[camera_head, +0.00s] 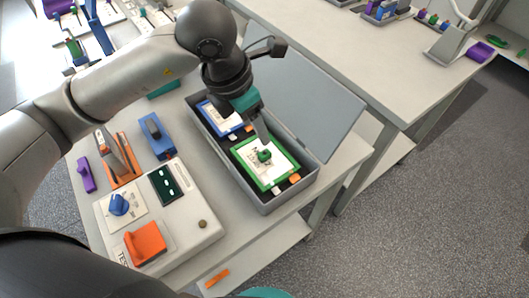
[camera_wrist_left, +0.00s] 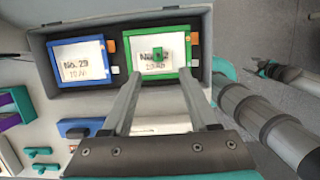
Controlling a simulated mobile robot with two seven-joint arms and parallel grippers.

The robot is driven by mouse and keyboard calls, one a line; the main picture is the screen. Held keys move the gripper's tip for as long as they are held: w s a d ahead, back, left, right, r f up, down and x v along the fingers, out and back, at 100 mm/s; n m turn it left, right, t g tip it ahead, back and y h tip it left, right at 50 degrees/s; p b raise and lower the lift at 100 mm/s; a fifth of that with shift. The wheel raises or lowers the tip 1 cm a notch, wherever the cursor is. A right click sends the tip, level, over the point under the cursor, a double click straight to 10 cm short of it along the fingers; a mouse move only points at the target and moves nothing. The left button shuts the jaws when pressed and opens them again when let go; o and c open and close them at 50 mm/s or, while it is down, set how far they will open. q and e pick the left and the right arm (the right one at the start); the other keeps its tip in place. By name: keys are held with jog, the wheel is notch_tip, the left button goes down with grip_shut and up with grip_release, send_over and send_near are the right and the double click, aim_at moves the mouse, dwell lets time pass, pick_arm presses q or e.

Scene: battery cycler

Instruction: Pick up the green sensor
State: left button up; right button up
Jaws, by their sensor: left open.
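The green sensor (camera_head: 264,156) is a small green piece on the white face of a green-framed block in the grey case. In the left wrist view the sensor (camera_wrist_left: 157,54) shows between and beyond my fingers. My left gripper (camera_head: 262,138) is above the block, open, its fingers pointing down at the sensor. In the left wrist view the two fingers of the gripper (camera_wrist_left: 160,82) stand apart with nothing between their tips. Whether they touch the block is unclear. A part that looks like my right gripper (camera_wrist_left: 264,68) shows small at the right of the wrist view.
The green-framed block (camera_head: 281,174) lies in the open grey case (camera_head: 265,207) beside a blue-framed block (camera_head: 213,122). The case lid (camera_head: 312,95) is tilted back. A tester box (camera_head: 197,230) with an orange switch stands left of the case. Another table (camera_head: 365,65) is beyond.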

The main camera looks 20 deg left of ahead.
pick_arm(q)
send_over(265, 153)
jog(key=s, duration=0.1)
jog(key=f, duration=0.6)
jog(key=shift+s+a, duration=0.15)
jog(key=shift+a, duration=0.1)
jog(key=x, duration=0.5)
jog(key=shift+a+f+b, duration=0.1)
jog(key=shift+a+b, duration=0.2)
jog(key=shift+a, duration=0.05)
grip_shut()
